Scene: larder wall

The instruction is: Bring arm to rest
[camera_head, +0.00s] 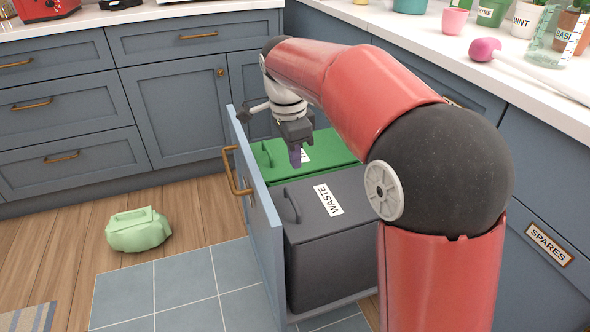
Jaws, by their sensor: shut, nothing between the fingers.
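My red arm reaches from the lower right up and over to the left, then bends down at the wrist. My gripper (297,158) points down above the open pull-out drawer, near its front panel. It is shut and holds nothing. From this view I cannot tell how far the fingertips are above the lids.
The open drawer's front panel (262,215) stands out over the floor, left of the bins. A pale green bag (138,230) lies on the wooden floor. Floor left of the drawer is mostly clear.

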